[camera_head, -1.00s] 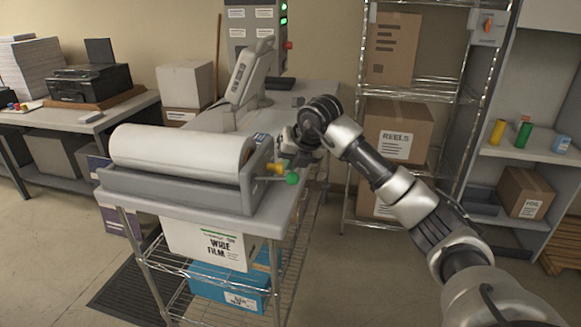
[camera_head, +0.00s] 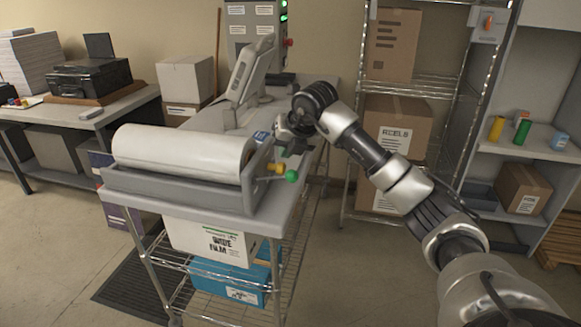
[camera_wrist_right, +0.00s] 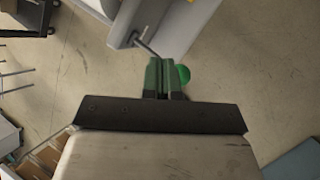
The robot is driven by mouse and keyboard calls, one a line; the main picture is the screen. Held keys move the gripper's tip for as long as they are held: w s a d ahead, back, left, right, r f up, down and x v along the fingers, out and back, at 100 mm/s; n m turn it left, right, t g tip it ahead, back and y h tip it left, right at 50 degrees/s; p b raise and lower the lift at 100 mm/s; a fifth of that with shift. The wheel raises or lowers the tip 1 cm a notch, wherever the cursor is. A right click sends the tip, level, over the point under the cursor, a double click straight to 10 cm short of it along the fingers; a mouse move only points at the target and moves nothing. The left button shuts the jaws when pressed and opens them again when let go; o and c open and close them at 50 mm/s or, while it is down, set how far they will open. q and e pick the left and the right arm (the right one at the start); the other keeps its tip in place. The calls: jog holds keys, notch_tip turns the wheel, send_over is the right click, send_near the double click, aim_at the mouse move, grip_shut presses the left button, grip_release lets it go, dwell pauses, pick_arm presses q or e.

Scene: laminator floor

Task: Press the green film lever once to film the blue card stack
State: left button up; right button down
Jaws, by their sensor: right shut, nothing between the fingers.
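The green film lever's round knob (camera_head: 292,176) sticks out at the right end of the laminator (camera_head: 178,195), beside a yellow knob (camera_head: 278,168). The green knob also shows in the right wrist view (camera_wrist_right: 183,74), just right of the fingertips and partly behind them; I cannot tell whether they touch. My right gripper (camera_head: 290,150) is shut and empty, just above and behind the knobs in the head view. Its closed fingers (camera_wrist_right: 159,74) fill the middle of the wrist view. The blue card stack (camera_head: 261,136) lies behind the laminator's right end, left of the gripper. My left gripper is out of view.
A white film roll (camera_head: 180,152) lies on the laminator, which stands on a wire cart. A wire shelf with a reels box (camera_head: 396,125) stands behind my right arm. A control panel (camera_head: 257,30) with green lights stands at the back. Floor is free at the left front.

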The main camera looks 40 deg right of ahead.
jog(key=r, duration=0.1)
jog(key=r+p, duration=0.2)
jog(key=shift+w+a+r, duration=0.15)
jog(key=shift+w+a, duration=0.15)
jog(key=shift+w, duration=0.05)
dwell(0.5)
